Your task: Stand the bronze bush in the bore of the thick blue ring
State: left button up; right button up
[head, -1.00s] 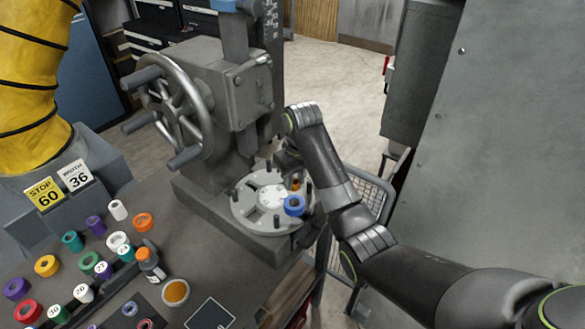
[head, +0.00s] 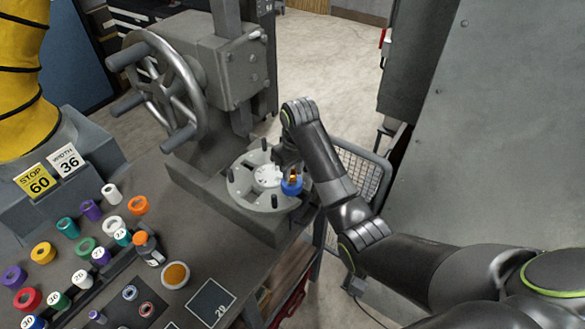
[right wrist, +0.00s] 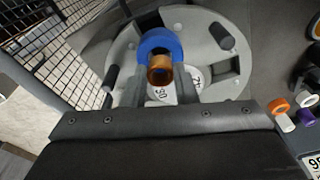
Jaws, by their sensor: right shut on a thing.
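The thick blue ring (head: 291,189) lies on the round grey plate (head: 240,184) of the press, near its right edge. It also shows in the right wrist view (right wrist: 151,41). My right gripper (right wrist: 160,80) is shut on the bronze bush (right wrist: 160,75), which stands about upright between the fingers. In the head view the bush (head: 293,175) overlaps the ring's bore. In the wrist view it covers the near side of the ring. I cannot tell whether its lower end is inside the bore or above it. My left gripper is in neither view.
Several dark pegs stand up from the plate around the ring. The press column and handwheel (head: 172,88) rise behind left. Coloured rings, an orange-capped bottle (head: 148,248) and a bowl (head: 175,275) fill the bench at left. A wire basket (head: 362,170) is right of the bench.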

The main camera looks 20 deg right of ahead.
jog(key=shift+f, duration=0.8)
jog(key=o, duration=1.1)
jog(key=shift+c, duration=0.2)
